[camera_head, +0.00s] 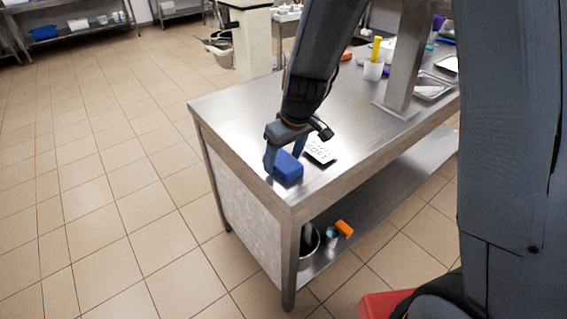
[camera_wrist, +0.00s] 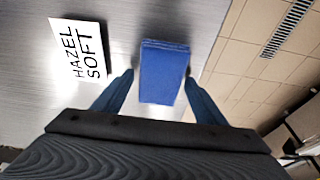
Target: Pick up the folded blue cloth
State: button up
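The folded blue cloth (camera_head: 288,167) lies on the steel table (camera_head: 232,112) near its front left corner. In the wrist view the cloth (camera_wrist: 163,72) is a flat blue block seen from above. My gripper (camera_head: 284,162) is open and low over the cloth, pointing down. In the wrist view its two fingers (camera_wrist: 158,84) stand on either side of the cloth's lower part, with a small gap visible on each side. In the head view, part of the cloth is hidden behind the fingers.
A white cup with a yellow item (camera_head: 373,71) and metal trays (camera_head: 432,88) stand farther back. The lower shelf holds a metal pot (camera_head: 308,243). Open tiled floor lies left.

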aim_at(284, 160)
jog(key=c, duration=0.8)
jog(key=shift+r, duration=0.1)
notch_tip(284, 160, up, 10)
jog(key=shift+f+b, duration=0.1)
jog(key=shift+b, duration=0.65)
jog(key=shift+o, duration=1.1)
jog(key=shift+c, duration=0.5)
